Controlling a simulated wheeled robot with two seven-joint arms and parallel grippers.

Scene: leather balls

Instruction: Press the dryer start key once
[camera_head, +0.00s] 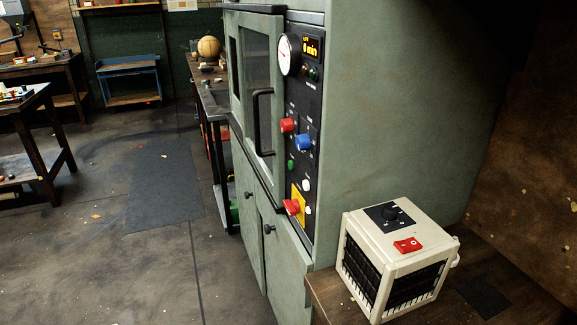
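The dryer is a tall grey-green cabinet (405,110) with a black control panel (301,105) on its front edge. The panel has a gauge (285,55), a lit orange display (312,47) that seems to read 0 min, a red knob (288,125) and a blue knob (304,142). Below are a small green button (291,164), white buttons (306,185) and a red switch (292,207) by a yellow plate. The labels are too small to read, so I cannot tell which is the start key. The dryer door (260,90) looks shut. Neither gripper is in view.
A cream heater-like box (398,255) with a red switch stands on a wooden bench (325,293) right of the dryer. Tables and a blue cart (128,66) are at the left. The floor between is clear.

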